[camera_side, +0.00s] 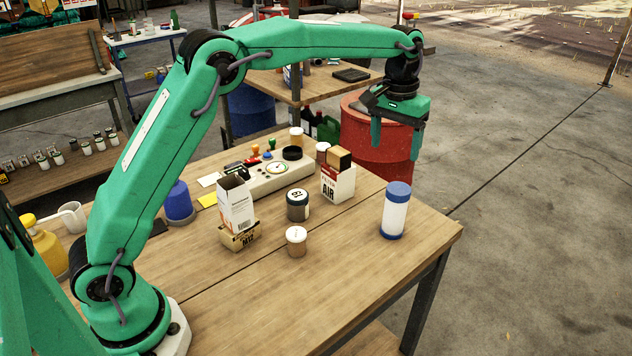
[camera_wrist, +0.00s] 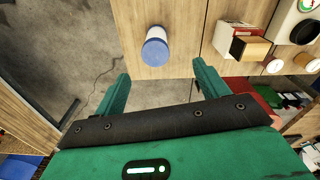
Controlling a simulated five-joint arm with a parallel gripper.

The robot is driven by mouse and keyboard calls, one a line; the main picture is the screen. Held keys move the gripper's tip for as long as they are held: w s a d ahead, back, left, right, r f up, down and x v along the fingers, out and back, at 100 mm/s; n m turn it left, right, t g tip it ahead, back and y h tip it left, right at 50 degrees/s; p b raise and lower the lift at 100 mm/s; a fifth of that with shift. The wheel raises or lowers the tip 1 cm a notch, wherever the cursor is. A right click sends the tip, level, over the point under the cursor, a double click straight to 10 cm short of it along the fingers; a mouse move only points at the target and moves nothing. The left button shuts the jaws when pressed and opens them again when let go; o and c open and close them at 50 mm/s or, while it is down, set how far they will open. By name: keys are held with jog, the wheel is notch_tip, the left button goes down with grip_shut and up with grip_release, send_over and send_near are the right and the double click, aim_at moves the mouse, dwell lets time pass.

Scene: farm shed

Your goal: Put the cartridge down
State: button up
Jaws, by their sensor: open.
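The cartridge (camera_side: 395,214), a white cylinder with a blue cap and blue base, stands upright on the wooden table (camera_side: 340,280) near its right edge. My gripper (camera_side: 396,149) is open and empty, above the table height at the upper right, with its fingers pointing down. In the side view the fingers appear over a red barrel, apart from the cartridge. In the wrist view the cartridge (camera_wrist: 157,47) shows its blue cap, beyond the two spread fingers (camera_wrist: 160,70) and not between them.
A gauge panel (camera_side: 275,172) lies behind. The table's front right is clear.

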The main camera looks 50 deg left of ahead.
jog(key=s+a+r+m+t, duration=0.15)
jog(key=s+r, duration=0.25)
jog(key=s, duration=0.5)
jog(key=s+a+r+n+t, duration=0.1)
jog(key=s+a+r, duration=0.25)
jog(key=s, duration=0.45)
jog(key=s+a+f+t, duration=0.1)
jog(key=s+f, duration=0.2)
jog(key=s, duration=0.5)
jog(key=s+a+f+m+t, duration=0.1)
jog(key=s+f, duration=0.2)
jog(key=s, duration=0.6)
jog(key=shift+a, duration=0.2)
